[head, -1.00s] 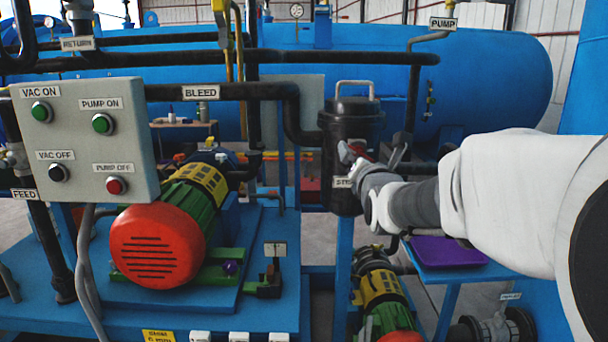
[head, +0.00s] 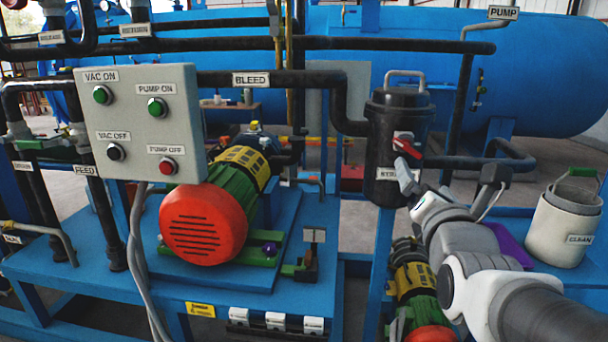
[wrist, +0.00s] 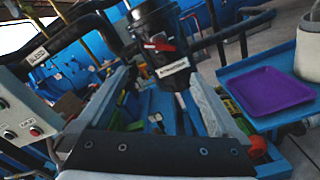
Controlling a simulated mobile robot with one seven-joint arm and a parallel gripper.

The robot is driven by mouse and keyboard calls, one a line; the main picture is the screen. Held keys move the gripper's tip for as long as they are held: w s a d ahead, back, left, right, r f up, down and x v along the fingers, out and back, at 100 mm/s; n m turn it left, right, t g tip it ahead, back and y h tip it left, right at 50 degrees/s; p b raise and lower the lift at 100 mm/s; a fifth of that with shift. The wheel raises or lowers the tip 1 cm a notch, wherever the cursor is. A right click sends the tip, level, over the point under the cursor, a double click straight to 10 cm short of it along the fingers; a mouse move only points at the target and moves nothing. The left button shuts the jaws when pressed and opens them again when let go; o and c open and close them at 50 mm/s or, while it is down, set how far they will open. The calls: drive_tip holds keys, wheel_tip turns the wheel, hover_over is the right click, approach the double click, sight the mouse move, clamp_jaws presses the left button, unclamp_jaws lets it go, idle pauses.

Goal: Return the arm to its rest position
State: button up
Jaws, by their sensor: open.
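My arm reaches in from the lower right of the head view, and my gripper (head: 404,172) is at its end, beside the lower front of the black strainer canister (head: 398,112). In the wrist view my gripper (wrist: 162,88) has its two grey fingers wide apart with nothing between them. The canister (wrist: 150,20) stands beyond the fingertips there, with its red handle (wrist: 158,46) and a white label. The red handle (head: 407,149) also shows in the head view, just above my fingers. Whether a finger touches the canister I cannot tell.
A grey button panel (head: 139,124) and red-green pump (head: 206,221) stand at the left. A second pump (head: 415,287) lies below my arm. A purple tray (wrist: 270,90) and a white bucket (head: 563,228) marked CLEAN are on the right-hand blue table.

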drive_tip(key=shift+s, duration=0.1)
idle(0.3)
drive_tip(key=s+a+f+m+g+y, duration=0.2)
drive_tip(key=s+a+f+m+g, duration=0.35)
drive_tip(key=m, duration=0.75)
drive_tip(key=s+a+f+m+g+y, duration=0.1)
drive_tip(key=s+a+f+m+g, duration=0.2)
drive_tip(key=s+f+m+g, duration=0.8)
wheel_tip(320, 180, up, 25)
drive_tip(key=m+t+p, duration=0.3)
drive_tip(key=t+p, duration=0.1)
drive_tip(key=p, duration=1.8)
drive_tip(key=shift+d+m, duration=0.2)
drive_tip(key=shift+m, duration=0.1)
drive_tip(key=shift+f+t, duration=0.15)
drive_tip(key=shift+t, duration=0.1)
